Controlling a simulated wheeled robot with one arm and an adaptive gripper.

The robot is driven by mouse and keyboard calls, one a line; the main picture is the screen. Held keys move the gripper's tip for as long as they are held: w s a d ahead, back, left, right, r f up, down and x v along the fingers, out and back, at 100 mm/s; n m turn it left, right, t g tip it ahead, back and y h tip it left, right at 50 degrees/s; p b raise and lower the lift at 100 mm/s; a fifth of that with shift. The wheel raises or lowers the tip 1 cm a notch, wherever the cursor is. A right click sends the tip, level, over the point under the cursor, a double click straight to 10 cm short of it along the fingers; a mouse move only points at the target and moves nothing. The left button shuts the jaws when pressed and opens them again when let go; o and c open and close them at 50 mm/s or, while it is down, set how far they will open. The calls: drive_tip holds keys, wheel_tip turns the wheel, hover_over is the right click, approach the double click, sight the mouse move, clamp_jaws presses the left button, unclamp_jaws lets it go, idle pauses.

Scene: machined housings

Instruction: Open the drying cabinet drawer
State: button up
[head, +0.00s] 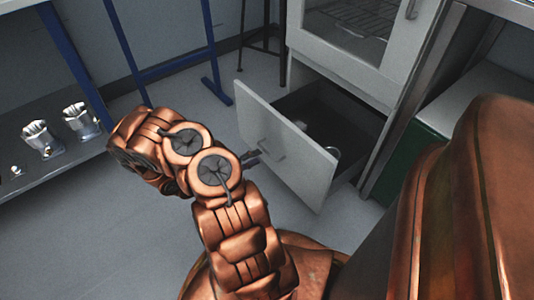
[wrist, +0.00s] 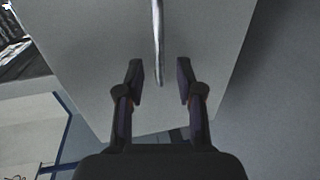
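The white drying cabinet (head: 345,62) stands at the upper right of the head view. Its lower drawer (head: 285,140) is pulled well out, and its dark inside shows with a few shiny parts in it. The bar handle (head: 271,150) is on the white drawer front; it also shows in the wrist view (wrist: 158,40). My gripper (wrist: 160,82) is open, its fingers either side of the handle's near end in the picture, with a gap on both sides. In the head view my gripper (head: 252,158) is close to the handle, mostly hidden behind my arm.
A low shelf (head: 60,158) at the left holds several metal housings (head: 42,138). Blue table legs (head: 75,65) and a dark stool (head: 262,45) stand behind. A green-sided unit (head: 415,160) is right of the drawer. The grey floor (head: 90,240) at lower left is clear.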

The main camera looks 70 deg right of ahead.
sight(267, 153)
drive_tip(key=shift+b+x, duration=1)
drive_tip(key=shift+x, duration=2.2)
drive_tip(key=shift+c, duration=0.4)
clamp_jaws()
